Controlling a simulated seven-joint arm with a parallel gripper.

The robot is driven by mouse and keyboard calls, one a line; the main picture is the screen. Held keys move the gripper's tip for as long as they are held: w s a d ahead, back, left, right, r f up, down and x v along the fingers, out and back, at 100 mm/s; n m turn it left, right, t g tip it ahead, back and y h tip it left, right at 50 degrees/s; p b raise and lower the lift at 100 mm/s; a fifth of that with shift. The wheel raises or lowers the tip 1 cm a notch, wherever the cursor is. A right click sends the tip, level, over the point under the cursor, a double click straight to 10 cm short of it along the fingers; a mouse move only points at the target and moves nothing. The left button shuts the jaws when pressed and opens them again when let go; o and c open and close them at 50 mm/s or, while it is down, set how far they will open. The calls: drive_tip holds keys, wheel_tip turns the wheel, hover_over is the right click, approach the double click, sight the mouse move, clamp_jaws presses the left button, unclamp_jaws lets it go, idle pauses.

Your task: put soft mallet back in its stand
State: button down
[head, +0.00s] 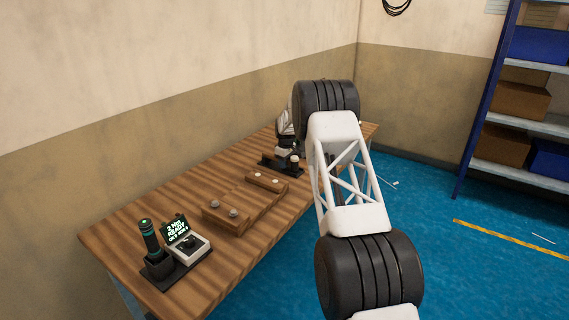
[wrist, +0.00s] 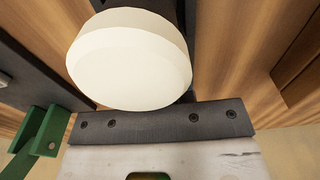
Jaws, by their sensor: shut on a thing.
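The soft mallet's pale, rounded head (wrist: 130,62) fills the upper middle of the wrist view. In the head view, my gripper (head: 286,142) is at the far end of the table, partly hidden behind my arm. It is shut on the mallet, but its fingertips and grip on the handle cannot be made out. A dark stand (head: 268,164) is on the table just below my gripper. I cannot tell whether the mallet is seated in the stand or held above it.
The wooden table (head: 130,222) runs along the wall. A wooden tray (head: 240,222) with small round pieces lies mid-table. A dark stand with a green-lit cylinder (head: 151,238) and a small screen device (head: 184,240) are at the near end. Blue shelving (head: 490,100) stands at right.

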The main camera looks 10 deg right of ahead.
drive_tip(key=c, duration=0.9)
unclamp_jaws()
drive_tip(key=shift+s+d+r, duration=0.1)
drive_tip(key=shift+r, duration=1.85)
drive_tip(key=shift+s+d+r, duration=0.1)
drive_tip(key=shift+r, duration=1.85)
